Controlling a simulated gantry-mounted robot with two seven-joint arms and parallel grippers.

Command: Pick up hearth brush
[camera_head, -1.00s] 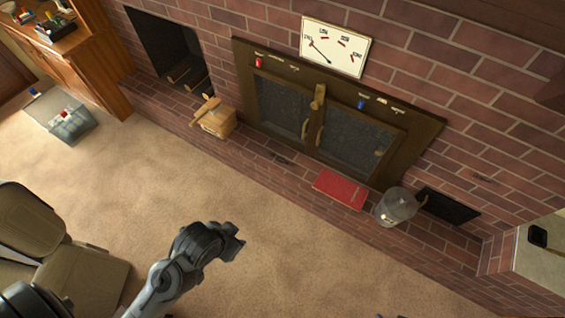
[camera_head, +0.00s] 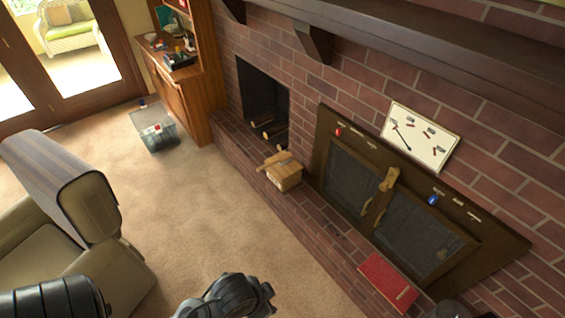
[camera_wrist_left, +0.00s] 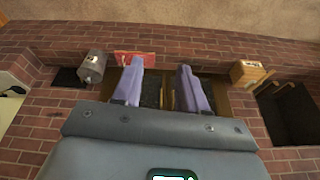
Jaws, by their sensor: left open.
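No brush is plain to make out. A tan wooden piece with a handle-like end (camera_head: 274,161) lies on top of a wooden box (camera_head: 286,178) on the brick hearth; it may be the hearth brush, but I cannot be sure. The box also shows at the right of the left wrist view (camera_wrist_left: 245,72). My left gripper (camera_wrist_left: 160,78) shows there with two purple fingers apart and nothing between them. It points toward the fireplace, apart from the box. No fingertips show in the head view, only dark arm parts at the bottom edge. My right gripper is not visible.
A red book (camera_head: 388,283) lies on the hearth before the fireplace doors (camera_head: 350,185). A grey bucket (camera_wrist_left: 92,66) stands near it. An armchair (camera_head: 75,200) is at left, a clear bin (camera_head: 157,131) beyond. The carpet between is open.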

